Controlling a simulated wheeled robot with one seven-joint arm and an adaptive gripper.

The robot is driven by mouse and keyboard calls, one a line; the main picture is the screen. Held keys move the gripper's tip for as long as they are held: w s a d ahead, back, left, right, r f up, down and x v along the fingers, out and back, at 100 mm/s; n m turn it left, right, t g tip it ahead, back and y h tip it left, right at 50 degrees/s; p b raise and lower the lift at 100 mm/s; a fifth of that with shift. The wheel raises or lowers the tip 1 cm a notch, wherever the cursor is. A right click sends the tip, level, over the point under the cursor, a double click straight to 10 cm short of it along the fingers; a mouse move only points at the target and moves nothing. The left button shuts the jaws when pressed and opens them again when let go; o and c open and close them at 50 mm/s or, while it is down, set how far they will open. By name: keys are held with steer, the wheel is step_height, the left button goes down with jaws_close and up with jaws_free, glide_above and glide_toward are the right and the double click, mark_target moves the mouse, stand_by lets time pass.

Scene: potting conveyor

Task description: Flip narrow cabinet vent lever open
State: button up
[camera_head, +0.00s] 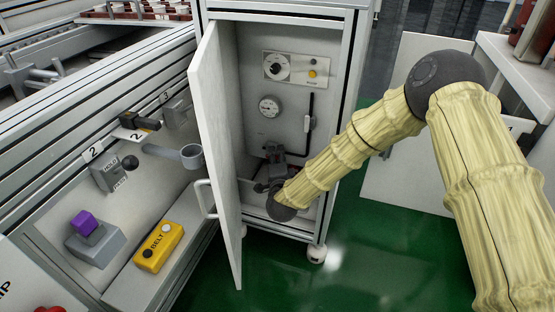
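The narrow cabinet (284,20) stands in the middle of the view with its white door (217,130) swung open to the left. On its back panel is a slim upright black bar (310,105) with a small pale piece at its lower part; it looks like the vent lever, but I cannot be sure. My gripper (273,154) is inside the cabinet, low, below the round gauge (269,107) and to the lower left of the bar. It appears apart from the bar. The fingers are small and dark, and I cannot tell whether they are open or shut.
A control plate with a dial (276,67) and an amber button (312,74) sits above the gauge. The door's handle (204,198) faces left. A yellow BELT box (158,247) and a purple-topped switch (85,224) are on the conveyor side at left. Green floor is clear in front.

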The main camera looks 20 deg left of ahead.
jaws_close()
steer(key=shift+r+p, duration=0.25)
steer(key=shift+p, duration=0.4)
steer(key=shift+r+n+g+p, duration=0.3)
steer(key=shift+n+p, duration=0.2)
steer(key=shift+p, duration=0.5)
steer(key=n+p, duration=0.1)
steer(key=p, duration=0.1)
steer(key=n+h+p, duration=0.1)
steer(key=p, duration=0.2)
steer(key=shift+a+r+g, duration=0.2)
steer(key=shift+r+g, duration=0.1)
steer(key=shift+r, duration=0.1)
steer(key=n+p, duration=0.1)
steer(key=p, duration=0.1)
steer(key=n+h+p, duration=0.1)
steer(key=p, duration=0.2)
steer(key=a+r+n+g+h+p, duration=0.1)
steer(key=p, duration=0.1)
steer(key=shift+n+p, duration=0.35)
steer(key=shift+n, duration=0.05)
steer(key=shift+a+n+g+h+p, duration=0.15)
steer(key=shift+a+n+h+p, duration=0.15)
steer(key=shift+n+h+p, duration=0.35)
steer(key=shift+a+n+g+h+p, duration=0.15)
steer(key=shift+a+n+h+p, duration=0.2)
steer(key=shift+n+p, duration=0.6)
